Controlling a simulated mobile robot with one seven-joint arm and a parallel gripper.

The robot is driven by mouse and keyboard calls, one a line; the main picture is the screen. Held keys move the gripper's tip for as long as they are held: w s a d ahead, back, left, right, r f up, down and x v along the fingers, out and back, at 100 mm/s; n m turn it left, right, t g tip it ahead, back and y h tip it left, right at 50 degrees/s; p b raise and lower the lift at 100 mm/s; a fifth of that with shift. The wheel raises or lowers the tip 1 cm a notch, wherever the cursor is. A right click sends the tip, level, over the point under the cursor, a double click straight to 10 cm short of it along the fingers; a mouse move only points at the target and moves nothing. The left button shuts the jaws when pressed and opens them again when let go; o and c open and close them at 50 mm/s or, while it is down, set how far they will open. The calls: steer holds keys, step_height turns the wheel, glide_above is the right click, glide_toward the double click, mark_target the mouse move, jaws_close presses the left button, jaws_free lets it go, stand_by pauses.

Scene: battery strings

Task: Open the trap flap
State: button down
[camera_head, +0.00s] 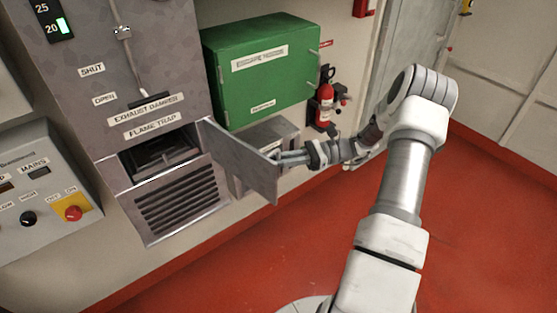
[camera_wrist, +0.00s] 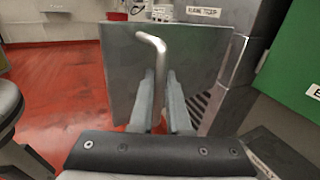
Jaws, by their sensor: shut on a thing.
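The trap flap (camera_head: 240,160) is a grey metal plate in the head view. It stands swung out to the right from the opening under the "FLAME TRAP" label (camera_head: 150,125). The dark recess (camera_head: 162,155) behind it is exposed. My gripper (camera_head: 284,158) is at the flap's outer right side. In the wrist view the flap (camera_wrist: 120,75) faces me, with a bent metal handle (camera_wrist: 155,50) on it. My gripper's fingers (camera_wrist: 160,100) are on either side of the handle's lower part and shut on it. The fingertips partly hide the handle's lower end.
A green box (camera_head: 262,68) is on the wall above the flap. A grey box (camera_head: 262,150) is close behind the flap and gripper. A fire extinguisher (camera_head: 325,105) hangs to the right. A vent grille (camera_head: 180,205) is below the opening. The red floor (camera_head: 290,240) is clear in front.

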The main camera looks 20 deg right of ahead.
steer(key=c, duration=0.9)
jaws_free()
steer(key=s+d+b, duration=0.1)
steer(key=s+d, duration=0.2)
steer(key=d, duration=1.4)
steer(key=shift+s+b, duration=0.2)
steer(key=shift+b, duration=0.1)
